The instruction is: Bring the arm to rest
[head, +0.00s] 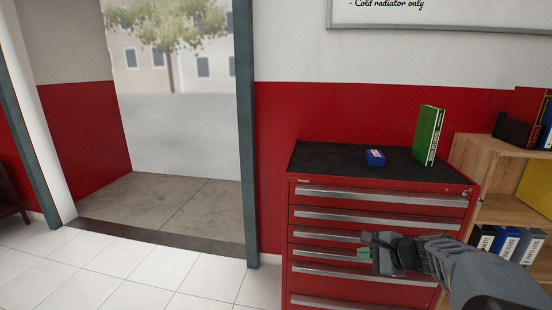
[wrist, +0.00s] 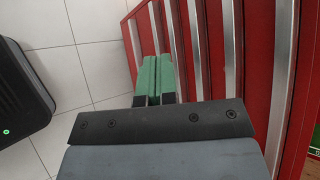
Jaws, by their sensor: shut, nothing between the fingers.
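My gripper (head: 364,254) is in front of the red drawer cabinet (head: 458,195) in the head view, with my arm reaching in from the lower right. In the wrist view my gripper (wrist: 153,76) shows its two green fingertips pressed side by side, shut with nothing between them. The cabinet's drawer fronts (wrist: 258,60) run along the right of the wrist view. I cannot tell the exact gap between my gripper and the drawers.
On the cabinet's black top are a small blue box (head: 375,157) and an upright green book (head: 428,136). A wooden shelf (head: 492,145) with binders (head: 507,241) stands at right. An open doorway (head: 165,205) is at left. White tiled floor (head: 130,270) is clear in front.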

